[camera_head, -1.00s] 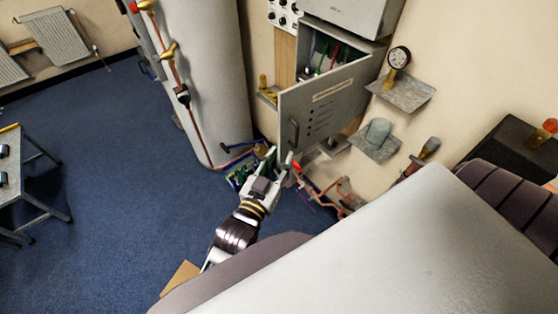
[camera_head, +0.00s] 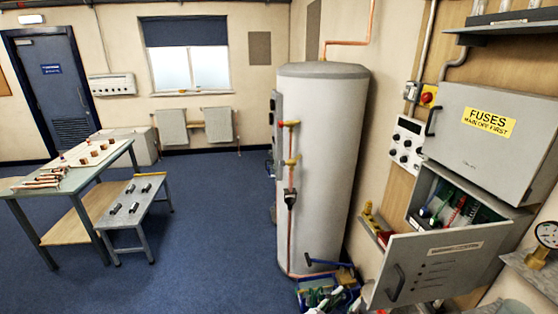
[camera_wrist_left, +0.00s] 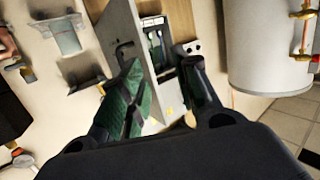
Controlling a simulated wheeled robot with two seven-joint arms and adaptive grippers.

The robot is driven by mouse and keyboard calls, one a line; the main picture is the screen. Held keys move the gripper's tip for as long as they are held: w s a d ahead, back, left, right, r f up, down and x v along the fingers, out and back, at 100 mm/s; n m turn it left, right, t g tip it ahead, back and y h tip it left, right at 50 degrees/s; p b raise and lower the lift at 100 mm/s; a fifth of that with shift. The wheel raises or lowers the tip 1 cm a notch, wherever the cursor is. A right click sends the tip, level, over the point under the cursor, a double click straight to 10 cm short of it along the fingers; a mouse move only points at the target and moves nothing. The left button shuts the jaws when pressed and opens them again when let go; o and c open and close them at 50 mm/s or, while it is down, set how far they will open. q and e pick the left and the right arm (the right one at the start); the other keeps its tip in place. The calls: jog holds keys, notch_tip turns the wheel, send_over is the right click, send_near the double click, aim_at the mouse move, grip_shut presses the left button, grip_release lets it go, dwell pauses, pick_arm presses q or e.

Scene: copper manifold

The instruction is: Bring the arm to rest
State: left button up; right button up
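My left gripper (camera_wrist_left: 162,72) shows in the left wrist view with its two fingers spread apart and green pads on them. I see nothing held between the fingers. Beyond them is the grey cabinet (camera_wrist_left: 136,38) with its open compartment (camera_wrist_left: 158,42). In the head view the left gripper is at most a small part at the bottom edge, near the open cabinet door (camera_head: 425,268), and its fingers cannot be made out there. My right gripper is in neither view.
A tall grey cylinder tank (camera_head: 318,150) with copper pipe stands left of the cabinet. A crate (camera_head: 322,292) of tools sits on the floor beside it. A gauge (camera_head: 546,234) is at right. A workbench (camera_head: 112,150) and a low table (camera_head: 137,198) stand left. Blue floor (camera_head: 220,240) is clear between.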

pick_arm(q)
jog(key=w+a+f+n+g+y, duration=0.15)
jog(key=a+f+y, duration=0.3)
jog(key=a, duration=0.65)
jog(key=s+a+f+n+g+y, duration=0.2)
jog(key=s+a+f, duration=0.15)
jog(key=a, duration=0.55)
jog(key=s+a+f+n+g+y, duration=0.2)
jog(key=s+a+y, duration=0.15)
jog(key=a, duration=0.55)
jog(key=s+a+f+n+g+y, duration=0.2)
jog(key=s+a+f, duration=0.15)
jog(key=a, duration=0.55)
notch_tip(320, 180, down, 34)
jog(key=s+g+b, duration=0.1)
jog(key=s+b, duration=0.1)
jog(key=s, duration=0.1)
jog(key=s+a+f, duration=0.2)
jog(key=s+f, duration=0.9)
jog(key=s+a+f+g+b, duration=0.1)
jog(key=s+a+f, duration=0.1)
jog(key=s+f, duration=0.9)
jog(key=shift+m, duration=0.45)
jog(key=shift+w+g, duration=0.15)
jog(key=shift+g, duration=0.1)
